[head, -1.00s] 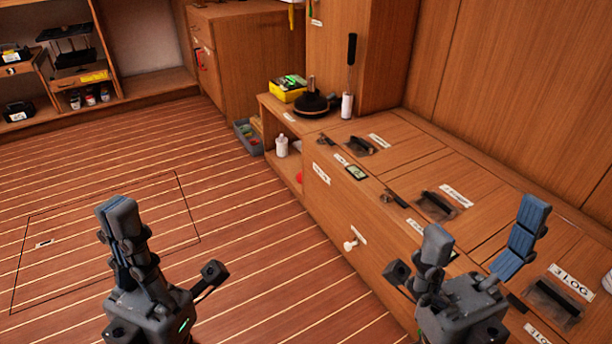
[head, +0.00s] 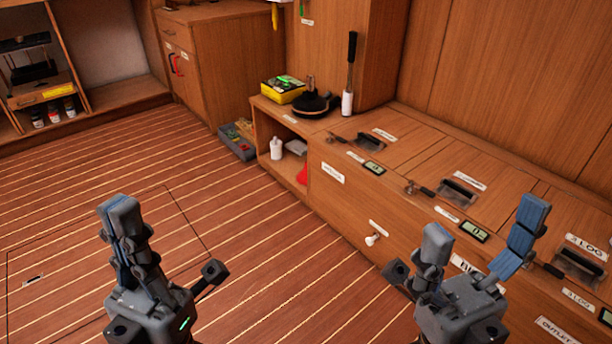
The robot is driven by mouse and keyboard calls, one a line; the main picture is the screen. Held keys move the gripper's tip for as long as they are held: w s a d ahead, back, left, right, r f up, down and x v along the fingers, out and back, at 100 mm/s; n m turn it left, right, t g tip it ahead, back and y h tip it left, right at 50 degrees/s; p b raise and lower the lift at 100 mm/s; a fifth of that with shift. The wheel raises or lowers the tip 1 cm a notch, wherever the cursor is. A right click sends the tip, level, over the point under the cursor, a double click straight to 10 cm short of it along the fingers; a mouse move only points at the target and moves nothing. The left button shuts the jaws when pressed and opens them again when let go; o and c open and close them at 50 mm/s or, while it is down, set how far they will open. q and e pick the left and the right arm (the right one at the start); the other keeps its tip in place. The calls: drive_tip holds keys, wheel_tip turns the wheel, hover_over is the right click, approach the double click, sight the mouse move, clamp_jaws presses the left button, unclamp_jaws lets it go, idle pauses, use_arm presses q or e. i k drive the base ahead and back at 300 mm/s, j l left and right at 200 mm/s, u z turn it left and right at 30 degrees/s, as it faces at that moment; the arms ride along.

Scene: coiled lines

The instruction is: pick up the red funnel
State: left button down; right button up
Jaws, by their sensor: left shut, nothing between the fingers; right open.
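The red funnel (head: 302,175) appears as a small red shape inside the open shelf (head: 285,179) at the left end of the wooden counter. Its right part is hidden by the shelf's side edge. My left gripper (head: 127,225) is shut and empty, in front of the floor at the lower left, well apart from the funnel. My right gripper (head: 482,243) is open and empty, in front of the counter drawers at the lower right, also apart from the funnel.
A white bottle (head: 276,148) and a grey item (head: 296,148) share the shelf. A grey crate (head: 238,141) stands on the floor beside it. A yellow box (head: 283,91) and a dark round object (head: 311,104) sit on the counter (head: 325,126). The striped floor (head: 150,160) is clear.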

sight(301, 177)
drive_tip(key=j+z, duration=0.2)
drive_tip(key=j, duration=0.45)
drive_tip(key=z, duration=0.35)
drive_tip(key=i+j+z, duration=0.6)
drive_tip(key=j+z, duration=0.25)
drive_tip(key=i+j, duration=0.35)
drive_tip(key=i+j+z, duration=0.1)
drive_tip(key=i+j, duration=0.3)
drive_tip(key=j, duration=0.15)
drive_tip(key=i+j, duration=0.35)
drive_tip(key=j, duration=0.15)
